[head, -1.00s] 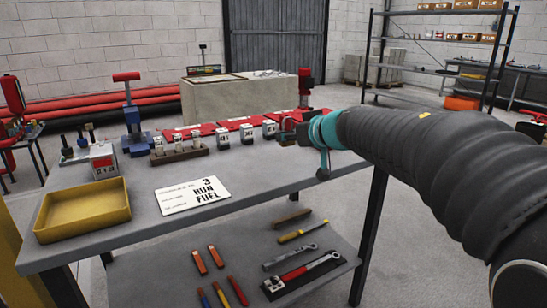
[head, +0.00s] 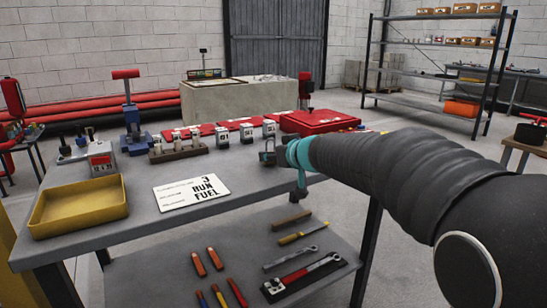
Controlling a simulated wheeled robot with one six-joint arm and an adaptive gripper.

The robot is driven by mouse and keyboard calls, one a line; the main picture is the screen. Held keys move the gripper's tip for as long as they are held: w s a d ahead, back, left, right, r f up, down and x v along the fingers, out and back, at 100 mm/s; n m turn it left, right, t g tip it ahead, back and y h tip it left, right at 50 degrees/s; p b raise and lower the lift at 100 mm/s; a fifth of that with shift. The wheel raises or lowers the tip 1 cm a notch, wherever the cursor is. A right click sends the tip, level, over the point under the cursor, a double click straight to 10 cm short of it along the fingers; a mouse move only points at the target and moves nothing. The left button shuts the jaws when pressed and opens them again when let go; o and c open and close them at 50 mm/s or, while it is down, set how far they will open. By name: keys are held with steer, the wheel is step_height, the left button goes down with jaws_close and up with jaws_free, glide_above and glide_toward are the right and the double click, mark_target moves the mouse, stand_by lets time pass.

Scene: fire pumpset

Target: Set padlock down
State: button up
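My gripper (head: 270,154) is at the end of my dark arm, past a teal cuff, low over the right part of the bench top. A small dark grey shape shows at its tip; I cannot tell whether it is the fingers alone or a padlock between them. Small grey blocks with white labels, which look like padlocks, stand in a row behind it: one at the left (head: 222,138), one in the middle (head: 247,134) and one at the right (head: 269,129). Whether the gripper touches the bench is too small to tell.
Tools lie on the lower shelf (head: 240,258). The bench top between card and gripper is clear.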

steer(key=shift+f, duration=0.1)
steer(key=o, duration=1.2)
